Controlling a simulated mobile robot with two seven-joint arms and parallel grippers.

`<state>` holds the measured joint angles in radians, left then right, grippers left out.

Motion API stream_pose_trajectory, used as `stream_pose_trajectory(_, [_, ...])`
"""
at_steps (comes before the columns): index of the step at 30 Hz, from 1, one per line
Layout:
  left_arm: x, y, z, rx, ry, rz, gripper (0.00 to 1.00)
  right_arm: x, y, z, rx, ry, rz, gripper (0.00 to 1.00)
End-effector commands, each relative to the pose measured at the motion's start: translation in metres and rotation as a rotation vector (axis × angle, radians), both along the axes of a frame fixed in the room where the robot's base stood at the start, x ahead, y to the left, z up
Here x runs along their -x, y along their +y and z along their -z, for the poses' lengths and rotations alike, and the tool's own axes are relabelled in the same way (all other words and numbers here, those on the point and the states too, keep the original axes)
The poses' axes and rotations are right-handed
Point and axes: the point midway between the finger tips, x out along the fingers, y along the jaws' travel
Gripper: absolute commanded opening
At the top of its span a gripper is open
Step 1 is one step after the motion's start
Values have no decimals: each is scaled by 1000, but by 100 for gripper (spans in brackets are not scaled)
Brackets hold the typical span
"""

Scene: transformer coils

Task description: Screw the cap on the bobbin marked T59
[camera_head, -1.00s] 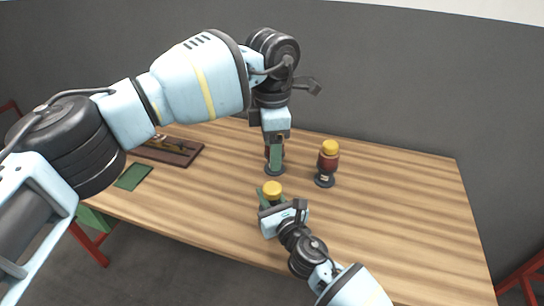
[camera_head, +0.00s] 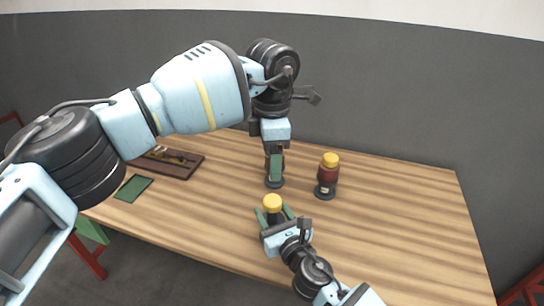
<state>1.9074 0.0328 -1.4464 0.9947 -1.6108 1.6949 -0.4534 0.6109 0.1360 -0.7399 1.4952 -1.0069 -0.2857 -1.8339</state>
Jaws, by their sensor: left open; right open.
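A bobbin with a yellow cap-like top (camera_head: 271,203) stands near the table's front edge. My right gripper (camera_head: 274,212) is open, with its green fingers on either side of this bobbin; I cannot tell whether they touch it. A second bobbin, dark red with a yellow top (camera_head: 328,175), stands upright to the right, with a small label too small to read. A third bobbin (camera_head: 275,183) is mostly hidden behind my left gripper (camera_head: 276,171), which points down over it, open. I cannot make out the T59 mark on any bobbin.
A brown tray (camera_head: 182,172) with small items lies at the left back of the wooden table (camera_head: 400,220). A green mat (camera_head: 133,188) lies in front of it. The right side of the table is clear. A grey wall stands behind.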

Motion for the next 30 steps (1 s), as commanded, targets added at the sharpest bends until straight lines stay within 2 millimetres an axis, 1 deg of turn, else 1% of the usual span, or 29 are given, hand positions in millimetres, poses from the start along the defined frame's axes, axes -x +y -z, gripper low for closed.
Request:
stream_pose_trajectory(1, [0,0,-8,1,-9,0,66,8,-4,-2,1,-3,-1,50])
stream_pose_trajectory(6, [1,0,-16,0,-19,0,66,33,-15,-2,-1,-2,-1,50])
stream_pose_trajectory(12, [1,0,-18,0,-21,0,66,51,-24,-1,-1,0,-1,50])
stream_pose_trajectory(17, [1,0,-19,0,-21,0,66,56,-26,-1,-1,0,-1,50])
stream_pose_trajectory(30, [1,0,-18,0,-21,1,66,55,-26,-1,0,0,-1,50])
